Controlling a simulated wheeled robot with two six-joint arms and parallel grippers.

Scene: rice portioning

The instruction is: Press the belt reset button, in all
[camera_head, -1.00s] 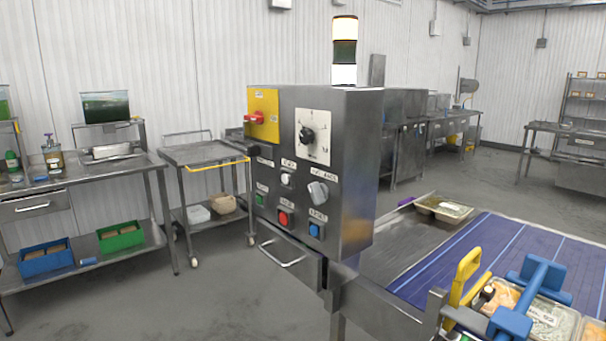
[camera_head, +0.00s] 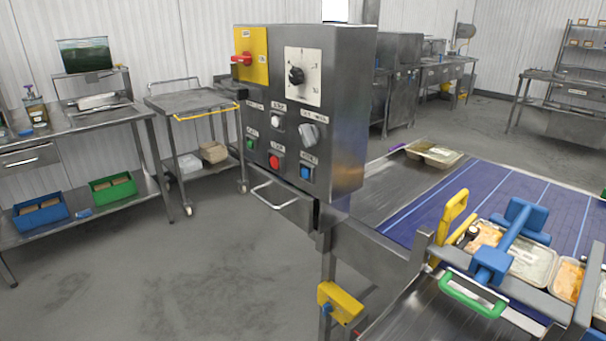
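The steel control panel (camera_head: 345,130) stands upright at the near end of the conveyor belt (camera_head: 460,208). A blue button (camera_head: 306,173) is at the lower right of its front face, under a small label whose text is hard to read but looks like reset. A red button (camera_head: 274,161) and a green button (camera_head: 250,144) are to its left. Nothing touches the blue button, and nothing covers it. Neither of my grippers is in view.
The panel also has a red switch (camera_head: 242,59), a black dial (camera_head: 297,76) and a grey selector knob (camera_head: 309,133). A drawer handle (camera_head: 275,197) juts out below. A yellow block (camera_head: 340,302) sticks out low by the conveyor leg. Floor (camera_head: 210,260) to the left is clear.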

